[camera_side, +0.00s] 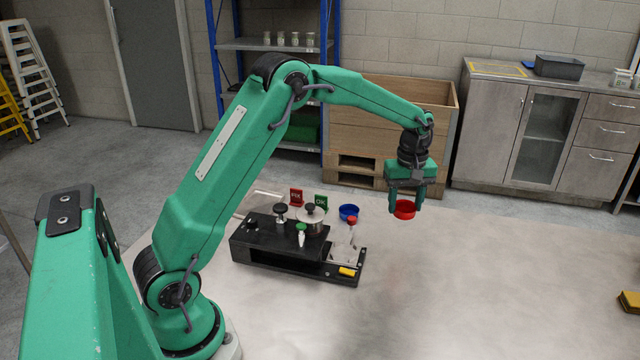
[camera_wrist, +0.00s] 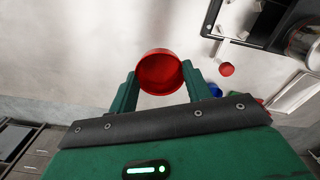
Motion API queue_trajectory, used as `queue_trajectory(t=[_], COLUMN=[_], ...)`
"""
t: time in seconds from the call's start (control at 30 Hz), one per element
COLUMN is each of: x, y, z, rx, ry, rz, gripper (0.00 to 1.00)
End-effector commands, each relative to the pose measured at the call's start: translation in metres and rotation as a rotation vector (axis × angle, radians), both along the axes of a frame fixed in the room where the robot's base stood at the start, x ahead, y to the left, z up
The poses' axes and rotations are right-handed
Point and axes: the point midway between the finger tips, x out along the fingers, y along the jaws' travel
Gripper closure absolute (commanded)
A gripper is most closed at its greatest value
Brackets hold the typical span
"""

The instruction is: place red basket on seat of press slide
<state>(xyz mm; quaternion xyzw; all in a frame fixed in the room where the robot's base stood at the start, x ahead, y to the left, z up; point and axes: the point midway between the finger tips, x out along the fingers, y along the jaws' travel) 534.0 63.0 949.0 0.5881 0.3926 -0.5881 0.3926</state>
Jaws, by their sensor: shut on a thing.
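The press (camera_side: 290,255) is a black base with a metal pot, knobs and a pale plate. Its slide seat cannot be told apart clearly. Part of the press (camera_wrist: 260,25) shows at the top right of the wrist view.
A blue round cup (camera_side: 348,212) stands behind the press. A red-capped item (camera_side: 351,222) stands over the pale plate. Red (camera_side: 296,197) and green (camera_side: 320,202) signs stand behind. A wooden crate (camera_side: 380,140) is at the back.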

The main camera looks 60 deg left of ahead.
Motion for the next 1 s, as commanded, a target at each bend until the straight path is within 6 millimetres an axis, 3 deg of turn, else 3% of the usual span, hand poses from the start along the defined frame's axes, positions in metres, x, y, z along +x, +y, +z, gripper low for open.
queue_trajectory(t=[0.37, 1.0], x=[-0.015, -0.1], y=[-0.01, -0.051], z=[0.006, 0.022], rx=[0.0, -0.001], ry=[-0.001, -0.002], rz=[0.118, 0.711], gripper=[0.73, 0.73])
